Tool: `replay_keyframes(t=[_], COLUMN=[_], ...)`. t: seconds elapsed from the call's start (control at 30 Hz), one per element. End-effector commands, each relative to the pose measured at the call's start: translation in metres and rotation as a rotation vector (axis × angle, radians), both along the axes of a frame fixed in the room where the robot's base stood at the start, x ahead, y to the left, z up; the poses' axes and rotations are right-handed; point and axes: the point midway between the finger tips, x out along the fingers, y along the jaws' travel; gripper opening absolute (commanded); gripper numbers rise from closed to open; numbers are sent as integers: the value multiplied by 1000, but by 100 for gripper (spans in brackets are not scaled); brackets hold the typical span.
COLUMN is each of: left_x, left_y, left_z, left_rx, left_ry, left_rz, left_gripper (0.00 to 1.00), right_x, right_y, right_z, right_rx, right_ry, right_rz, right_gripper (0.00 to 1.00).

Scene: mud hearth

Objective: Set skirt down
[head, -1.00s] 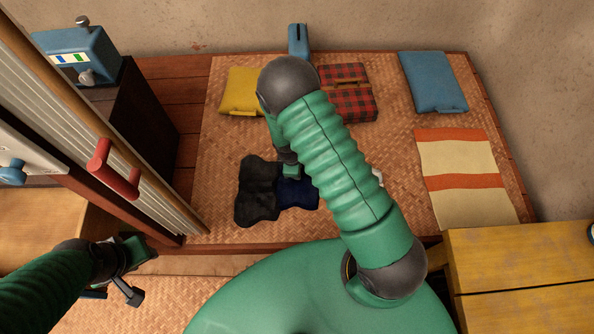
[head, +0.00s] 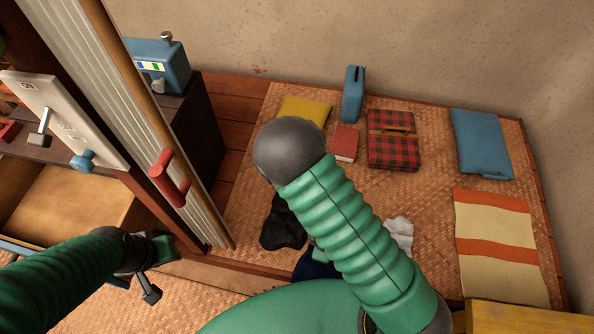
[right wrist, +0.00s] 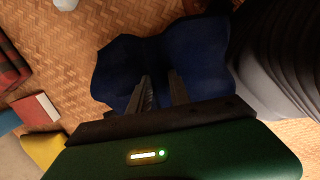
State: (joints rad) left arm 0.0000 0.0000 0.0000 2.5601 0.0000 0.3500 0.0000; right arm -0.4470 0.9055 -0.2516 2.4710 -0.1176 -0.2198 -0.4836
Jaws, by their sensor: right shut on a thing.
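A dark blue cloth, which I take to be the skirt, shows in the right wrist view (right wrist: 125,68), bunched around the fingers of my right gripper (right wrist: 160,90). The gripper is shut on it. In the head view only a part of the blue cloth (head: 315,266) shows beside my right arm, which hides the right gripper. A crumpled black cloth (head: 282,228) lies on the woven mat (head: 430,215) close to it. My left gripper (head: 143,280) hangs at the lower left, away from the cloth; its finger gap is unclear.
On the mat are a yellow cushion (head: 305,110), red book (head: 345,143), plaid case (head: 393,140), blue cushion (head: 481,143), striped cloth (head: 497,240) and white cloth (head: 400,232). A blue upright object (head: 353,93) stands behind. A red-handled sliding panel (head: 168,178) stands left. Bare mat lies between.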

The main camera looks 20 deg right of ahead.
Motion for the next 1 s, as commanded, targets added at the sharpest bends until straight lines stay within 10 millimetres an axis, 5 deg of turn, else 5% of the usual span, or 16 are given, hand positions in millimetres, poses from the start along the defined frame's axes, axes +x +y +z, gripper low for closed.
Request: replay_keyframes(t=[0.13,0.27,0.5,0.8,1.0], left_x=[0,0,0,0,0], left_y=[0,0,0,0,0], left_z=[0,0,0,5,70], left_rx=[0,0,0,0,0], left_ry=[0,0,0,1,-1], left_rz=[0,0,0,0,0], left_gripper=[36,36,36,36,36], right_x=[18,62,137,152,143], right_y=[2,6,6,1,2], right_z=[8,38,155,278,299], right_rx=[-1,-7,-5,7,1], right_ry=[-11,-25,-32,-10,4], right_rz=[-55,-208,-600,-893,-882], right_gripper=[0,0,0,0,0])
